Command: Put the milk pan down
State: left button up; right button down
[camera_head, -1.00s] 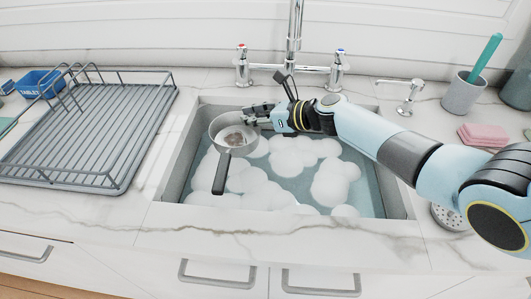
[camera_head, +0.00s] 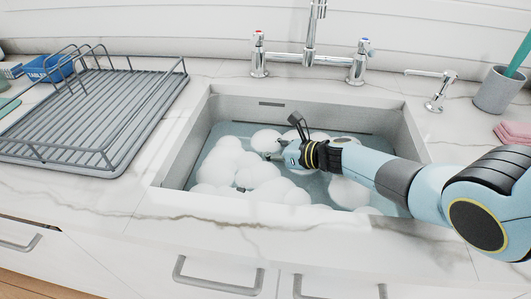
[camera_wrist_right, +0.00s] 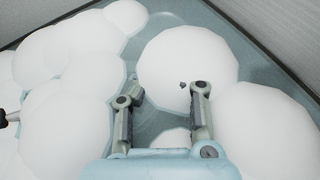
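The milk pan is almost wholly hidden under the foam in the sink. A small dark piece, which looks like part of its handle (camera_head: 241,189), shows among the bubbles; a dark tip also shows at the left edge of the right wrist view (camera_wrist_right: 7,117). My right gripper (camera_head: 271,155) is down in the sink at the foam. In the right wrist view its two fingers (camera_wrist_right: 161,98) stand apart with only foam and water between them. The sink (camera_head: 190,134) holds water and white foam mounds. My left gripper is out of view.
A grey dish rack (camera_head: 92,112) stands left of the sink, with a blue tablet box (camera_head: 48,68) behind. Tap (camera_head: 310,35) and handles rise behind the sink. A soap dispenser (camera_head: 438,92), grey cup (camera_head: 499,91) and pink sponge (camera_head: 512,133) are at right.

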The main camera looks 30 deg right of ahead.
jog(key=shift+f, duration=0.2)
jog(key=c, duration=1.5)
grip_release()
jog(key=shift+r, duration=0.1)
jog(key=shift+s+r, duration=0.1)
jog(key=shift+r, duration=0.15)
jog(key=p+v, duration=0.6)
jog(key=v, duration=0.5)
jog(key=shift+d, duration=0.1)
jog(key=shift+s+d+r, duration=0.1)
jog(key=shift+s+d, duration=0.05)
jog(key=shift+s, duration=0.15)
